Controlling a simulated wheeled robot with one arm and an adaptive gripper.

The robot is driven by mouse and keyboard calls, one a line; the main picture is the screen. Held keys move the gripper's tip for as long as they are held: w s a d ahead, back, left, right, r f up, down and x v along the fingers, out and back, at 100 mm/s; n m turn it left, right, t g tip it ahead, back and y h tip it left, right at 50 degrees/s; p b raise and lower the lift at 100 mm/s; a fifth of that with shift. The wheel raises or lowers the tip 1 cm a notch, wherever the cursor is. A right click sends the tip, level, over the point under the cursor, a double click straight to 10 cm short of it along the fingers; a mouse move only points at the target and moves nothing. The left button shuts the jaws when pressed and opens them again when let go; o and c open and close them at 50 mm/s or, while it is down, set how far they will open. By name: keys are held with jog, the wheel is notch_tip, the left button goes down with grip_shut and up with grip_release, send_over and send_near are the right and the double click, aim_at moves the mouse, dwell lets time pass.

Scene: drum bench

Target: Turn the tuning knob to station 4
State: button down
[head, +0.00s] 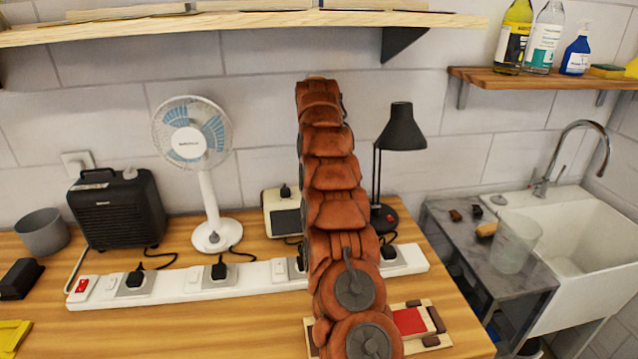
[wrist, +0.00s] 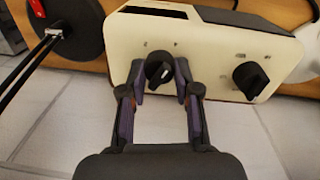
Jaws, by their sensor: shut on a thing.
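A cream radio (head: 281,222) stands on the wooden bench against the wall, partly hidden behind my arm in the head view. In the wrist view the radio (wrist: 215,62) shows upside down with two black knobs on its front. My gripper (wrist: 160,82) has its fingers on either side of the left-hand knob (wrist: 158,69) and is shut on it. A white pointer mark shows on that knob. The right-hand knob (wrist: 250,80) is free. The marks around the knobs are too small to read. My gripper is hidden behind my arm in the head view.
A long white power strip (head: 190,284) with several plugs runs in front of the radio. A fan (head: 205,170) and a black heater (head: 117,208) stand to the left. A black desk lamp (head: 400,130) stands close on the right. A shelf (head: 250,20) hangs above.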

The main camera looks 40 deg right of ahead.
jog(key=shift+m, duration=0.3)
jog(key=c, duration=0.8)
grip_release()
